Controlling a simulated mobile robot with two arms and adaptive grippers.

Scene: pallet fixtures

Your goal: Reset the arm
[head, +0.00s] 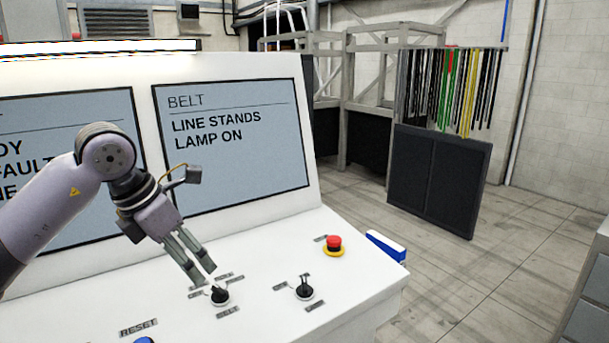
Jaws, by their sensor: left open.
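My left gripper (205,275) is open, its fingers pointing down over the white control panel (355,290). Its fingertips are just above a black rotary switch (219,296); I cannot tell whether they touch it. A second black switch (303,289) sits to the right. A RESET label (138,327) is at the lower left, with a blue button (144,340) below it, cut off by the frame edge. The right screen (232,145) reads "BELT, LINE STANDS, LAMP ON". The left screen (55,190) is partly hidden by my left arm. My right gripper is not in view.
A red stop button (334,243) on a yellow base stands near the panel's right edge. A blue and white object (386,246) is just beyond that edge. A dark panel (438,180) and hanging straps (455,90) are behind. Open floor lies to the right.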

